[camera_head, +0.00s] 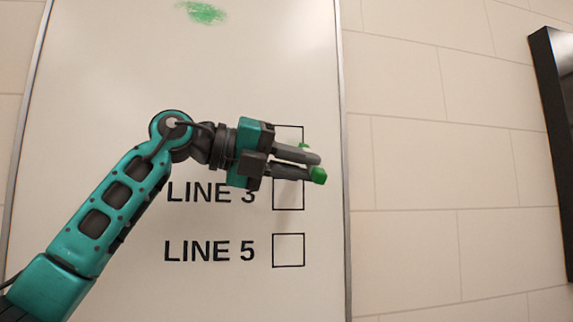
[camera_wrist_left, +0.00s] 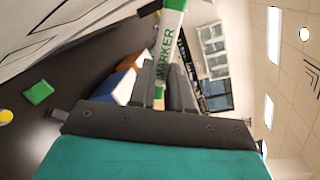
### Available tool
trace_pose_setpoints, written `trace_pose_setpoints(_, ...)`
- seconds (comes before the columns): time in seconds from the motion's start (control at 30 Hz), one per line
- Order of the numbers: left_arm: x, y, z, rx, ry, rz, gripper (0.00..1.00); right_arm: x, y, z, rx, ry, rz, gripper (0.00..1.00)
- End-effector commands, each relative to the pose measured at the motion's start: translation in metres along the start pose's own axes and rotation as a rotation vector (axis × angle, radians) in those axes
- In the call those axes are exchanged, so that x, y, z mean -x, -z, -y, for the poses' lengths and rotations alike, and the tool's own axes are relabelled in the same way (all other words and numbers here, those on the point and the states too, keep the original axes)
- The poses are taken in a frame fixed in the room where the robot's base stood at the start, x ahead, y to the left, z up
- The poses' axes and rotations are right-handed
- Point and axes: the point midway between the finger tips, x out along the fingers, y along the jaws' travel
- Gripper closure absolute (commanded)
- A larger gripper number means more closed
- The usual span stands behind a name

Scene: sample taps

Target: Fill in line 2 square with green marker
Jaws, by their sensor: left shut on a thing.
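The whiteboard (camera_head: 90,90) carries a column of black-outlined squares. The top square (camera_head: 290,127) is partly hidden behind my left gripper (camera_head: 318,167), and its label is covered by my arm. A small green mark (camera_head: 304,146) shows in the top square's area. Below are the "LINE 3" square (camera_head: 289,200), partly covered, and the "LINE 5" square (camera_head: 289,250). My left gripper is shut on the green marker (camera_head: 318,177), whose green end shows at the fingertips. In the left wrist view the marker (camera_wrist_left: 170,45) is white with green lettering. Whether it touches the board is unclear.
A green smear (camera_head: 203,12) is near the board's top. A dark-framed panel (camera_head: 556,120) hangs on the tiled wall at right. The left wrist view shows a green block (camera_wrist_left: 38,92), a yellow round thing (camera_wrist_left: 5,117) and blue and orange boxes (camera_wrist_left: 120,80).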

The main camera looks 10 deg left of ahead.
Motion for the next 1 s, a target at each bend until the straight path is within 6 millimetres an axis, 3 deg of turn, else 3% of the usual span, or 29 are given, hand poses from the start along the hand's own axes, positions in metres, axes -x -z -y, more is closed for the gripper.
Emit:
trace_pose_setpoints(0.17, -0.011, -0.001, 0.002, 0.001, -0.001, 0.001, 1.00, 0.000, 0.000, 0.000, 0.000, 0.000, 0.000, 0.57)
trace_pose_setpoints(0.47, -0.009, -0.007, 0.010, 0.001, -0.001, 0.001, 1.00, 0.000, 0.000, 0.000, 0.000, 0.000, 0.000, 0.57)
trace_pose_setpoints(1.0, 0.025, -0.007, 0.003, 0.002, -0.002, 0.002, 1.00, -0.002, -0.003, 0.000, 0.000, 0.000, 0.001, 0.57)
